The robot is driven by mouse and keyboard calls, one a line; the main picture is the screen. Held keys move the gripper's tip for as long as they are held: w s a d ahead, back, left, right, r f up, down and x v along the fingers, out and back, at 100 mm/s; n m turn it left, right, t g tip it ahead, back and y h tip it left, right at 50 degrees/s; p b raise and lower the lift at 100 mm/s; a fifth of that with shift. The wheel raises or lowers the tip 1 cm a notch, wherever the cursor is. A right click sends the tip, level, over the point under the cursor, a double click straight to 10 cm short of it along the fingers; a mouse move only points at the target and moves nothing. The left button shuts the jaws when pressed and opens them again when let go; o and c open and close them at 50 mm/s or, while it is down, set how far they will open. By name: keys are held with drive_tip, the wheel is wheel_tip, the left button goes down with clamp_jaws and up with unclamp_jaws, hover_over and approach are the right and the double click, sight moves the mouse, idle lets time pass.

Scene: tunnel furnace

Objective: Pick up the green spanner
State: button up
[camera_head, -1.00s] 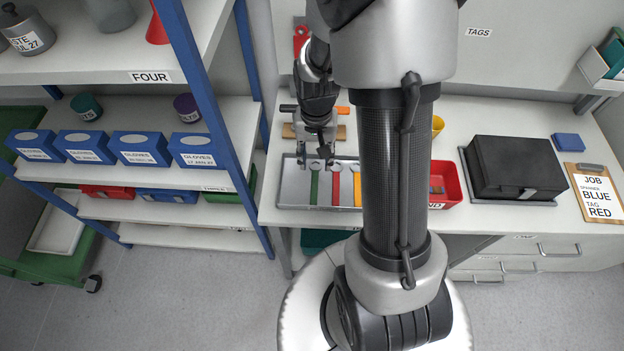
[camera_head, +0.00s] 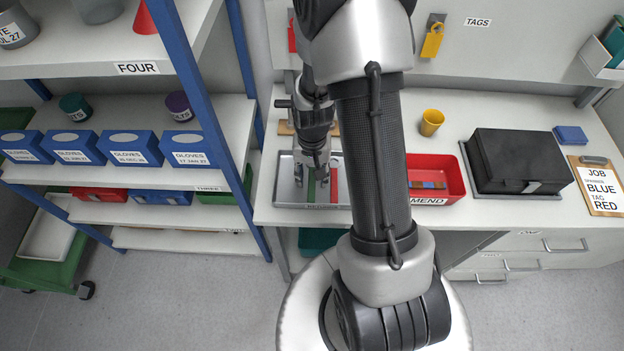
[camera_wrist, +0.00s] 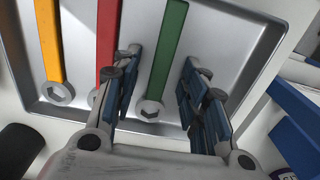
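The green spanner (camera_wrist: 166,55) lies in a grey metal tray (camera_wrist: 225,42), and its ring end shows between my gripper's fingers in the wrist view. My gripper (camera_wrist: 160,88) is open, with one finger on each side of the spanner and a gap to both. In the head view my gripper (camera_head: 312,176) is over the left part of the tray (camera_head: 289,187), and the green spanner (camera_head: 311,190) shows partly beneath it. A red spanner (camera_wrist: 107,40) and a yellow spanner (camera_wrist: 49,42) lie beside the green one in the wrist view. The left finger is close to the red spanner.
A red bin (camera_head: 455,180) stands right of the tray, partly behind my arm. A yellow cup (camera_head: 431,122), a black box (camera_head: 518,160) and a job clipboard (camera_head: 603,190) are on the bench. A shelf unit with a blue post (camera_head: 205,95) stands to the left.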

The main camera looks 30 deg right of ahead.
drive_tip(key=shift+c, duration=0.2)
clamp_jaws()
idle(0.4)
